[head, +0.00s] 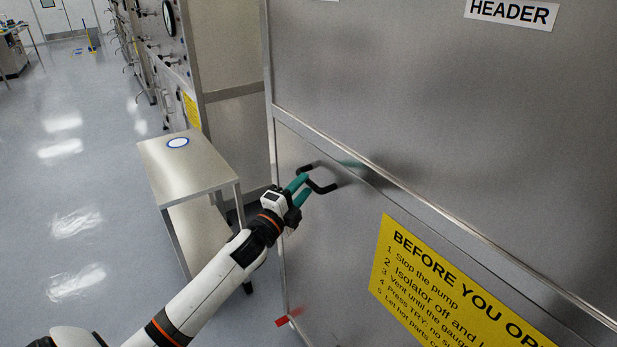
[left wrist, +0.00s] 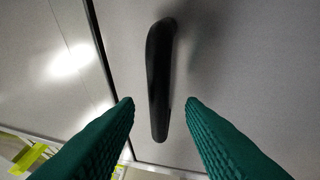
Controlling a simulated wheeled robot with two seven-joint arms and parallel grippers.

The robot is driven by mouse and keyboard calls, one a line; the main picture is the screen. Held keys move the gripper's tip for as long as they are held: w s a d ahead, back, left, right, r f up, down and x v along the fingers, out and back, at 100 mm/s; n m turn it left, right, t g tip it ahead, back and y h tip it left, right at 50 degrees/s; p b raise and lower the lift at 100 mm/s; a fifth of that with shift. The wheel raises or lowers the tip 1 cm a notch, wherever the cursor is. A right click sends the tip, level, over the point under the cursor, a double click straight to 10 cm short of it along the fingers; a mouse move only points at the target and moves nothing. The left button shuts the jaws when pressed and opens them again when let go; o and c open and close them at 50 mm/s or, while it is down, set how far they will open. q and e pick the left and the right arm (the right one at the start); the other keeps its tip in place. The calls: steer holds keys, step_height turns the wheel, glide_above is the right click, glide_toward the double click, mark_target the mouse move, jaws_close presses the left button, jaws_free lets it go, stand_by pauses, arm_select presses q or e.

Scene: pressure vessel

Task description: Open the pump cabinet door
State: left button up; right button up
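The pump cabinet door (head: 345,245) is the brushed-metal lower panel on the right in the head view; it looks shut along its top seam. Its black bar handle (head: 322,188) sits near the door's upper left corner. My left gripper (head: 305,187) is at the handle, its two teal fingers apart. In the left wrist view the handle (left wrist: 158,80) runs up between the open fingertips (left wrist: 160,102), with gaps on both sides, so neither finger visibly touches it. The fingers cover part of the handle in the head view. My right gripper is not in view.
A metal side table (head: 185,165) with a round blue-rimmed disc stands close left of my left arm. A yellow instruction sign (head: 450,290) is on the door, and a red tag (head: 282,321) is at its lower left edge. Open grey floor (head: 80,180) lies left.

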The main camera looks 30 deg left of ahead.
mark_target(307, 182)
arm_select(q)
steer(key=shift+w+r, duration=0.15)
steer(key=shift+w, duration=0.65)
steer(key=shift+w+r, duration=0.1)
steer(key=shift+w, duration=0.65)
jaws_close()
